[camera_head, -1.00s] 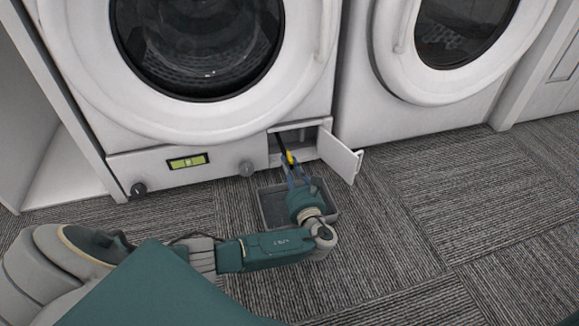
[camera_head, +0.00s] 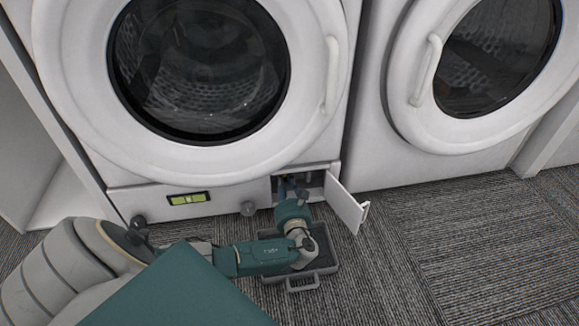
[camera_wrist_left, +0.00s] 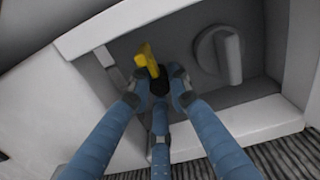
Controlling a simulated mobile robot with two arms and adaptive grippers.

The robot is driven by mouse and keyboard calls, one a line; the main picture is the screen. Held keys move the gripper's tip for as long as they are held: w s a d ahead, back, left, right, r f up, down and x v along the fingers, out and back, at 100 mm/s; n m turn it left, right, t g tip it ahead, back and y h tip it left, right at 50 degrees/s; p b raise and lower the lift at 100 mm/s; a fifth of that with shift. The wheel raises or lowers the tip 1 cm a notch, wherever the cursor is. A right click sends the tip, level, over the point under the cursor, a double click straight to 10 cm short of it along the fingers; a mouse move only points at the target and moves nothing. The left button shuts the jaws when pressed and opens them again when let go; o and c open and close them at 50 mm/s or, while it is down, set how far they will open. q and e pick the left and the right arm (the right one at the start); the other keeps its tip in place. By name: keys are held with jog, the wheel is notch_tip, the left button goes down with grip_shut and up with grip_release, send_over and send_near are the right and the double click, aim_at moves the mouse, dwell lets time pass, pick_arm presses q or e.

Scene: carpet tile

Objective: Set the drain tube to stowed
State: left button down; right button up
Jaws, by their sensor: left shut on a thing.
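The drain tube (camera_wrist_left: 159,86) is dark with a yellow end (camera_wrist_left: 147,60). In the left wrist view it sits between my fingers, inside the open service recess (camera_wrist_left: 118,45) at the bottom of the left washer. My left gripper (camera_wrist_left: 160,88) is shut on the tube, its blue fingers around it. In the head view the gripper (camera_head: 288,186) reaches into the recess and hides most of the tube. I cannot tell whether the tube is seated in a holder. My right gripper is not in view.
A grey round knob (camera_wrist_left: 218,54) sits to the right in the recess. The small white flap door (camera_head: 344,204) hangs open on the right. A dark tray (camera_head: 322,252) with a handle lies on the carpet below, partly under my arm. Carpet at right is clear.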

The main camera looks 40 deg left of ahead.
pick_arm(q)
jog(key=shift+w+a, duration=0.15)
jog(key=shift+a, duration=0.05)
jog(key=c, duration=1.6)
grip_release()
jog(key=shift+w, duration=0.1)
jog(key=v, duration=1.2)
jog(key=shift+f, duration=0.1)
